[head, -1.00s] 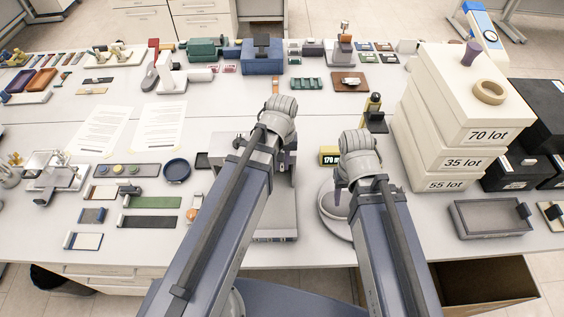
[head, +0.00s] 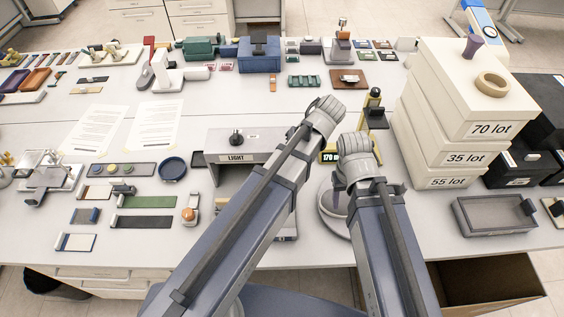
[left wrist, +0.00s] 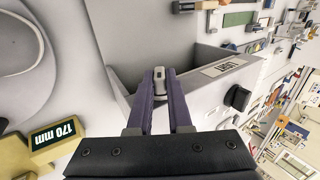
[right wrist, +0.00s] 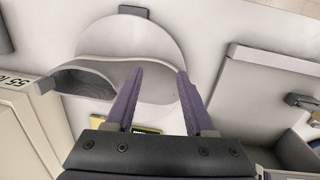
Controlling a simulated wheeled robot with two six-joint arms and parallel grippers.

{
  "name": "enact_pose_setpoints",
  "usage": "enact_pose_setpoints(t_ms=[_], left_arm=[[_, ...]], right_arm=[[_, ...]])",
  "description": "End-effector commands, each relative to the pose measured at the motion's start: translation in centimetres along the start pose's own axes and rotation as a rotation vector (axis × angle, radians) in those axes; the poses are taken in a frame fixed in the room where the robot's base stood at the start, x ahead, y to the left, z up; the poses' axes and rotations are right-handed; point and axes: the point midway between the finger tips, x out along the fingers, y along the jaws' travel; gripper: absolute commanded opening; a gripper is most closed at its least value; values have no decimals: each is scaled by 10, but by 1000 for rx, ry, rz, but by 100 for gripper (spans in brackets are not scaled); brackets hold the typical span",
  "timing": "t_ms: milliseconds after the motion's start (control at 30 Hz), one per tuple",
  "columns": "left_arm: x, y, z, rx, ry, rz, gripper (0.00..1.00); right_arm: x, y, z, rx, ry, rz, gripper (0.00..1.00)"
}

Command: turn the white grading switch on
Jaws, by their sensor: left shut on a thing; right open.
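A grey box labelled LIGHT (head: 220,143) stands mid-table, with a black knob (head: 236,137) on top; it also shows in the left wrist view (left wrist: 190,88). My left gripper (left wrist: 160,76) has its purple fingers shut on a small pale grey-white piece, seemingly the white grading switch (left wrist: 159,72), at the box end away from the knob. In the head view my left arm hides this piece. The switch's setting cannot be told. My right gripper (right wrist: 158,92) is open and empty, above a round grey stand with a curved top (right wrist: 130,62).
A yellow block reading 170 mm (left wrist: 55,140) lies beside the box. Stacked white lot boxes (head: 455,130) stand right of my right arm, with a grey tray (head: 490,222) near the front edge.

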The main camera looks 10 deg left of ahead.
Motion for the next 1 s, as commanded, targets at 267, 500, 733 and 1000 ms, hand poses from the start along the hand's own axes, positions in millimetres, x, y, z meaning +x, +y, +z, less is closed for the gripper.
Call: enact_pose_setpoints(t_ms=[267, 500, 733, 1000], left_arm=[[1, 3, 1, 2, -4, -74, 0], [0, 2, 1, 2, -4, -87, 0], [0, 2, 1, 2, -4, -87, 0], [0, 2, 1, 2, -2, -88, 47]], right_arm=[[11, -1, -1, -3, 0, 1, 54], [11, -1, -1, -3, 0, 1, 54], [11, -1, -1, -3, 0, 1, 54], [11, -1, -1, -3, 0, 0, 54]])
